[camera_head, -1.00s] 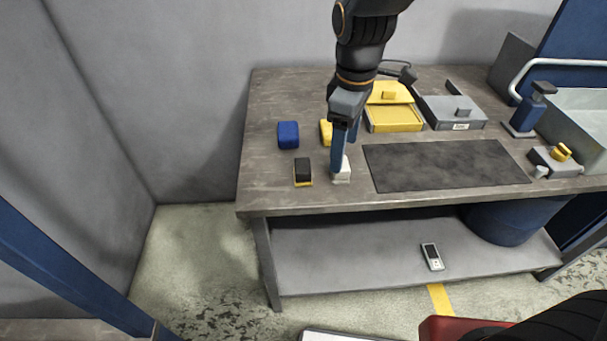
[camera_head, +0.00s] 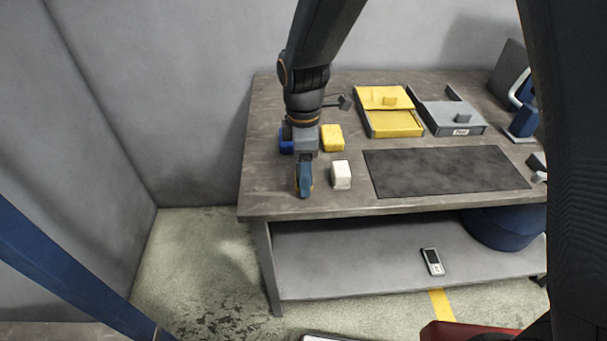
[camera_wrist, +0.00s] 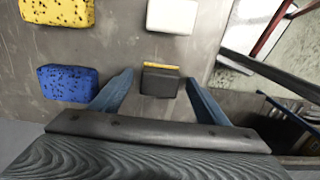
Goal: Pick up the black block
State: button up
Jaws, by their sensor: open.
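The black block (camera_wrist: 160,82), with a yellow strip along one edge, lies on the workbench in the wrist view. It sits between the two blue fingers of my gripper (camera_wrist: 160,92), with a gap on each side. My gripper (camera_head: 304,192) is open and points down at the front left of the bench in the head view. There it hides the black block.
A white block (camera_head: 341,175) stands close to the right of my gripper. A yellow block (camera_head: 332,138) and a partly hidden blue block (camera_head: 286,141) lie behind. A dark mat (camera_head: 445,171), yellow box (camera_head: 395,122) and grey box (camera_head: 455,118) are further right.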

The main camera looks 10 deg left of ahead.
jog(key=shift+f, duration=0.3)
jog(key=shift+c, duration=0.5)
jog(key=c, duration=1.1)
jog(key=shift+r, duration=0.1)
jog(key=shift+c, duration=0.2)
